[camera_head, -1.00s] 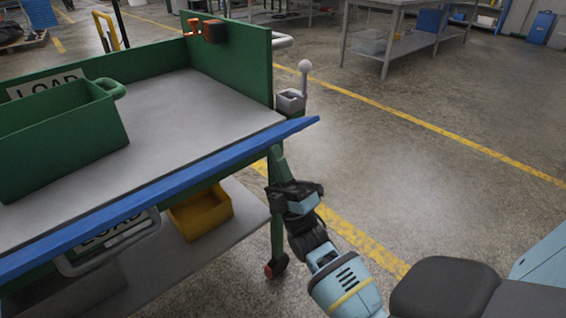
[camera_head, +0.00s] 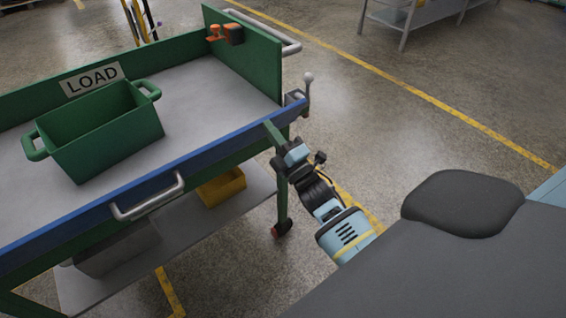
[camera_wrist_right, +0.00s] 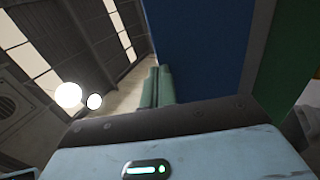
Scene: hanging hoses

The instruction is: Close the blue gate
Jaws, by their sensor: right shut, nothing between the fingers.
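The blue gate (camera_head: 100,219) runs along the near long side of the green cart, with a grey handle (camera_head: 147,197) on its outer side. Its right end is at the cart's corner, beside a grey latch block with a ball-topped lever (camera_head: 307,85). My right gripper (camera_head: 270,128) is shut and empty, its green fingers at the gate's outer side near that corner. In the right wrist view the closed fingers (camera_wrist_right: 158,87) are beside the large blue panel (camera_wrist_right: 205,45); I cannot tell whether they touch it. My left gripper is not in view.
A green bin (camera_head: 100,135) stands on the cart's grey deck (camera_head: 205,105), before a LOAD sign. A yellow bin (camera_head: 222,187) sits on the lower shelf. An orange-and-black part (camera_head: 226,33) is on the end wall. Open floor lies to the right of the cart.

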